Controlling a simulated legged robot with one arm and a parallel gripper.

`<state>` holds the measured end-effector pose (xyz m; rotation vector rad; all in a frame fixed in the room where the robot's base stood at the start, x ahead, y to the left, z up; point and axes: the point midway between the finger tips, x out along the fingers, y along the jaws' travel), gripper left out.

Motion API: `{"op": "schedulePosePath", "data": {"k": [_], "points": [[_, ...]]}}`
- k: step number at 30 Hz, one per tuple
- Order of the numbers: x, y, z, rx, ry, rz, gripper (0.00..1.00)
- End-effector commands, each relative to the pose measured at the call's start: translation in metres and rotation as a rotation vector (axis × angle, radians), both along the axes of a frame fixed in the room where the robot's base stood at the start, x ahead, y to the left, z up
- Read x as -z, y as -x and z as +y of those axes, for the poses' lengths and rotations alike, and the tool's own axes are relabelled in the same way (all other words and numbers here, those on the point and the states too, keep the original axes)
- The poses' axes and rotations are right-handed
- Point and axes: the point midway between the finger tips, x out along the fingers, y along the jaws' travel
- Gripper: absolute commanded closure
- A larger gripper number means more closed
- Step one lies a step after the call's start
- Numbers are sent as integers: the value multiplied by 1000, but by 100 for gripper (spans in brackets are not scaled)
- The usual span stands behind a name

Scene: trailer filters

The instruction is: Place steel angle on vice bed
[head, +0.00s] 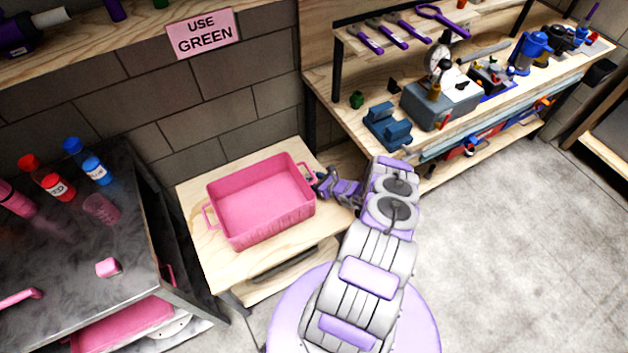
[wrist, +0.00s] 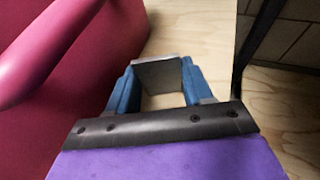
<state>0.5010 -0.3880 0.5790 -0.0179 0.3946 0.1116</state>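The steel angle (wrist: 158,74) shows in the wrist view as a grey metal plate spanning the gap between the blue fingers of my gripper (wrist: 160,84). Both fingers touch its sides. Its lower part is hard to make out. In the head view my gripper (head: 324,184) is at the right end of the pink tub, low over the small wooden table, and the angle is too small to tell there. The blue vice (head: 388,128) stands on the workbench to the upper right, apart from my gripper. Its bed is partly hidden by its jaws.
The pink tub (head: 262,235) sits on the small wooden table (head: 208,262), close beside my gripper. A grey machine (head: 440,103) with a dial stands right of the vice. The workbench edge (head: 345,125) rises beyond my gripper. Open concrete floor (head: 520,230) lies to the right.

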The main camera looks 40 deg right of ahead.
Motion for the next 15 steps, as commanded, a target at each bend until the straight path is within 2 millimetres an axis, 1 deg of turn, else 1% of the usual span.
{"op": "schedulePosePath", "data": {"k": [15], "points": [[2,1,-2,1,-7,0,43]]}}
